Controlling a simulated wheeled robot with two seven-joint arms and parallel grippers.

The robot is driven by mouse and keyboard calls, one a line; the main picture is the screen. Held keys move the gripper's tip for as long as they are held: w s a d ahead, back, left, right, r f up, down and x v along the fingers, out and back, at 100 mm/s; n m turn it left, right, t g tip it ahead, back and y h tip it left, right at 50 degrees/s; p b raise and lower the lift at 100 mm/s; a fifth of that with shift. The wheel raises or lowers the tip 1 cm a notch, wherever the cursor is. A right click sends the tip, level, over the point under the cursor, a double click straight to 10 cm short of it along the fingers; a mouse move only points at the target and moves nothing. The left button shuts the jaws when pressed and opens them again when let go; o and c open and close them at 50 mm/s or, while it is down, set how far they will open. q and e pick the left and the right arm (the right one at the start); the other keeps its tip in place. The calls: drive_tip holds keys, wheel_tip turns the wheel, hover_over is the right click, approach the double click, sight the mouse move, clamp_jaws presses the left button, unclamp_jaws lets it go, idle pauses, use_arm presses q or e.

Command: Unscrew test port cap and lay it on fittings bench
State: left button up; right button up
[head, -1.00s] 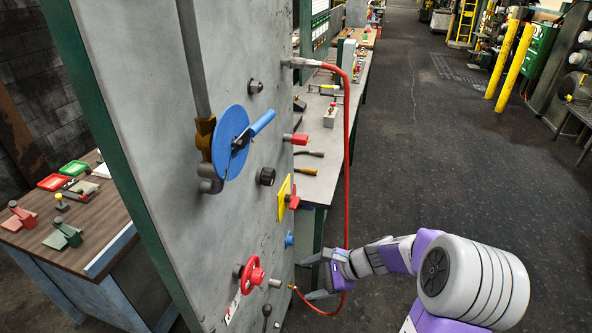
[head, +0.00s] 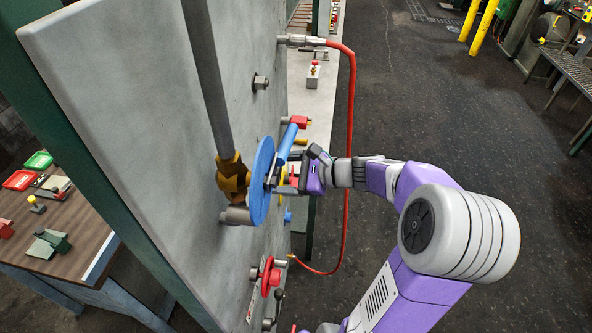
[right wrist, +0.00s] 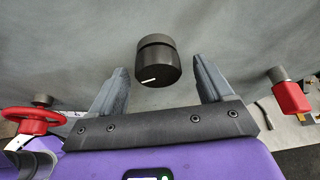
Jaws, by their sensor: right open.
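A black round cap (right wrist: 158,64) with a white mark sticks out from the grey upright panel (head: 110,95). In the right wrist view it stands ahead of and between the two fingers of my right gripper (right wrist: 160,82), with clear gaps on both sides. The gripper is open and empty. In the head view my right gripper (head: 288,174) is close to the panel, just right of the blue disc, and it and the disc hide the cap. My left gripper is not in view.
A blue disc (head: 261,180) with a blue lever (head: 287,143) sits close to my gripper. A red hose (head: 349,150) loops beside my arm. A red handwheel (head: 270,277) is below. Benches stand behind the panel (head: 322,95) and at left (head: 60,235).

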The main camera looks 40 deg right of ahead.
drive_tip(key=shift+w+a+f, duration=0.2)
drive_tip(key=shift+w, duration=0.25)
drive_tip(key=shift+s+a, duration=0.1)
drive_tip(key=shift+a, duration=0.05)
drive_tip(key=shift+w+f, duration=0.1)
drive_tip(key=shift+w, duration=0.2)
drive_tip(key=shift+c, duration=0.5)
drive_tip(key=shift+s, duration=0.15)
drive_tip(key=c, duration=1)
drive_tip(key=shift+f+n+t+h+b, duration=0.15)
drive_tip(key=shift+n+t+h+b, duration=0.4)
drive_tip(key=shift+b, duration=1.75)
drive_tip(key=shift+f+n+b, duration=0.15)
drive_tip(key=shift+n+b, duration=0.6)
drive_tip(key=shift+b, duration=1.05)
drive_tip(key=shift+t+b, duration=0.25)
drive_tip(key=shift+b, duration=0.4)
